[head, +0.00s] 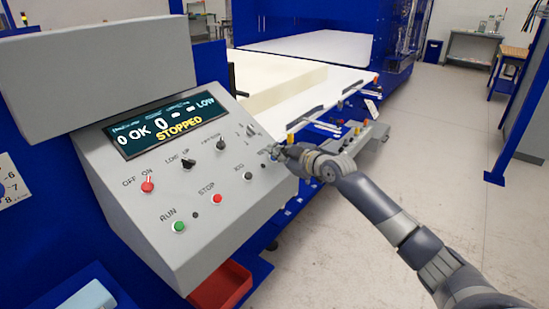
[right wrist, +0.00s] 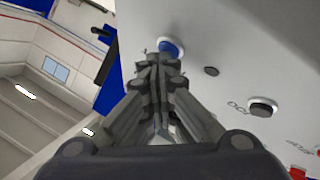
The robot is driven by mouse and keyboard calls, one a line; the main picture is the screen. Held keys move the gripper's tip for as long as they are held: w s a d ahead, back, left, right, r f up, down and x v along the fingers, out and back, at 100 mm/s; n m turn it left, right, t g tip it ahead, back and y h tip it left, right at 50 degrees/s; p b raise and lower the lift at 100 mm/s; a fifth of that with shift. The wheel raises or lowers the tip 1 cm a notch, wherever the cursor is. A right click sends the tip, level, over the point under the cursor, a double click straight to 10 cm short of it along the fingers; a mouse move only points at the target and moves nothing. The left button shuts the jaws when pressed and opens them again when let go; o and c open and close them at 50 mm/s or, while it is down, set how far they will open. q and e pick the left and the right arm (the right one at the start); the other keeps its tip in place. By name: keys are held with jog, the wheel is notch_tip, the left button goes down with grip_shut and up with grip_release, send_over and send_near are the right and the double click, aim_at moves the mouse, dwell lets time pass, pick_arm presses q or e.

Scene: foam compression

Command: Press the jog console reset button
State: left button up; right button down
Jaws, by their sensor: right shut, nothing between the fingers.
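The grey jog console (head: 232,222) stands at the left in the head view, its screen (head: 165,124) reading STOPPED. My right gripper (head: 279,151) is at the panel's right edge, fingers shut and empty. It hides the spot and most of the label to the right of the JOG button (head: 247,176). In the right wrist view, a blue button (right wrist: 169,47) with a pale ring shows just beyond the shut fingertips (right wrist: 159,60). The tips overlap its lower left edge; I cannot tell whether they touch it. My left gripper is not in view.
The panel also carries a green RUN button (head: 179,226), a red STOP button (head: 216,199) and several switches. A red bin (head: 220,288) sits below the console. A white foam block (head: 285,88) lies on the machine bed behind.

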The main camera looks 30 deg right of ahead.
jog(key=shift+s+d+r+p, duration=0.2)
jog(key=shift+s+r+p, duration=0.25)
jog(key=shift+r, duration=0.2)
jog(key=shift+s+d+r+p, duration=0.1)
jog(key=shift+r+p, duration=0.35)
jog(key=shift+p, duration=0.05)
jog(key=s+r+p, duration=0.2)
jog(key=r, duration=0.1)
jog(key=shift+d+r, duration=0.15)
jog(key=shift+d, duration=0.25)
dwell(0.5)
